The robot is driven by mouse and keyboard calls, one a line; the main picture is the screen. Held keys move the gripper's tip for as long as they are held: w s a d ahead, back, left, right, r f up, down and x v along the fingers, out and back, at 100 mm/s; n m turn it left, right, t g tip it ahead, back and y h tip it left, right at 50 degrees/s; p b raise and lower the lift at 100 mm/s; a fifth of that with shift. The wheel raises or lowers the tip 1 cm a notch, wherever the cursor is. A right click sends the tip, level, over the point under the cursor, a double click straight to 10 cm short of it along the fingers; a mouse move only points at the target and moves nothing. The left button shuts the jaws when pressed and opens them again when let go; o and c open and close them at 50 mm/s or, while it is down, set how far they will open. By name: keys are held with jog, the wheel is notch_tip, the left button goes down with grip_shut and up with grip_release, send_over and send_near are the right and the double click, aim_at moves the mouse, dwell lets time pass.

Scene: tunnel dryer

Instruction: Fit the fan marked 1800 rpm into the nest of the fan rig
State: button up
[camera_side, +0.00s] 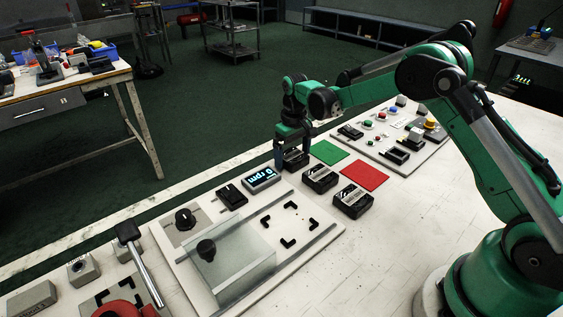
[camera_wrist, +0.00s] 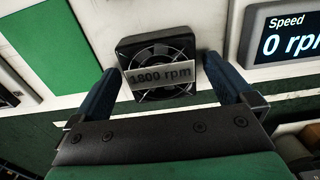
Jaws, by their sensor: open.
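The fan marked 1800 rpm (camera_wrist: 160,52) is a black square fan with a pale label, lying on the white table; it also shows in the side view (camera_side: 296,161), partly hidden by my gripper. My gripper (camera_wrist: 159,74) is open, with one blue finger on each side of this fan; in the side view my gripper (camera_side: 293,152) is low over it. Whether the fingers touch the fan I cannot tell. The nest (camera_side: 288,243), marked by black corner brackets, is empty on the pale board of the fan rig (camera_side: 310,252).
Two other black fans (camera_side: 320,178) (camera_side: 352,201) lie nearby, their labels unreadable. A green patch (camera_side: 328,152) and a red patch (camera_side: 364,175) lie beside them. The speed display (camera_side: 261,178) reads 0 rpm. A clear cover (camera_side: 232,262) stands on the rig beside the nest.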

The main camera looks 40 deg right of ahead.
jog(key=c, duration=1.1)
jog(key=shift+r, duration=0.1)
jog(key=shift+c, duration=0.2)
